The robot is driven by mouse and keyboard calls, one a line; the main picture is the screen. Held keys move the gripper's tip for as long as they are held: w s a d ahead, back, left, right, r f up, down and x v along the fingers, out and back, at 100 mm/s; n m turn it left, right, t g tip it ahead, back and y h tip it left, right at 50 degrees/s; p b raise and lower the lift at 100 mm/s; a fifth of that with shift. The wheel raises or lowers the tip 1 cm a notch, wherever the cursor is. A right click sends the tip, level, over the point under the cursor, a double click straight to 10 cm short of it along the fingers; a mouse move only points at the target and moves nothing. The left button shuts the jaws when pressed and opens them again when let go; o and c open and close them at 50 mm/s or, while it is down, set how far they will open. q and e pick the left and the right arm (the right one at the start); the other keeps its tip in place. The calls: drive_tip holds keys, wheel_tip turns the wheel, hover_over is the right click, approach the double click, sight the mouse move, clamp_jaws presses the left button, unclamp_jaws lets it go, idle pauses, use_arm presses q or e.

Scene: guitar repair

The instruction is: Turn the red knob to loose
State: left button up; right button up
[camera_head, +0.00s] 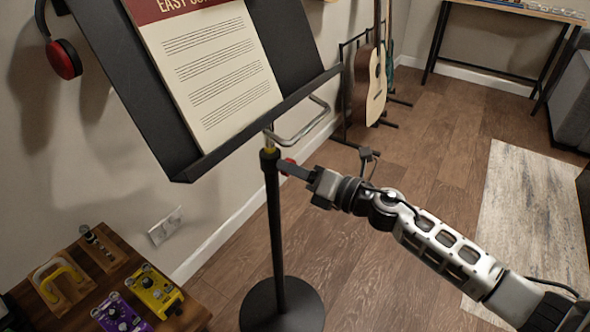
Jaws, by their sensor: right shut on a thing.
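The red knob (290,161) is on the upper part of the black music stand pole (273,210), just below the yellow band and the bent metal handle (300,122). My right gripper (287,168) reaches in from the right and is shut on the red knob, with its dark fingers hiding most of it. Only a little red shows around the fingers. How far the knob is turned cannot be told. My left gripper is not in view.
The stand's tilted black desk (190,165) holds a songbook (215,75) above the gripper. Its round base (283,308) is on the wooden floor. A small table (188,318) with pedals is at lower left. An acoustic guitar (376,85) stands behind.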

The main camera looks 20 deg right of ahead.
drive_tip(key=shift+f, duration=0.1)
drive_tip(key=o, duration=1)
drive_tip(key=shift+c, duration=0.2)
drive_tip(key=b+v, duration=0.1)
drive_tip(key=v, duration=1.5)
drive_tip(key=shift+b, duration=0.35)
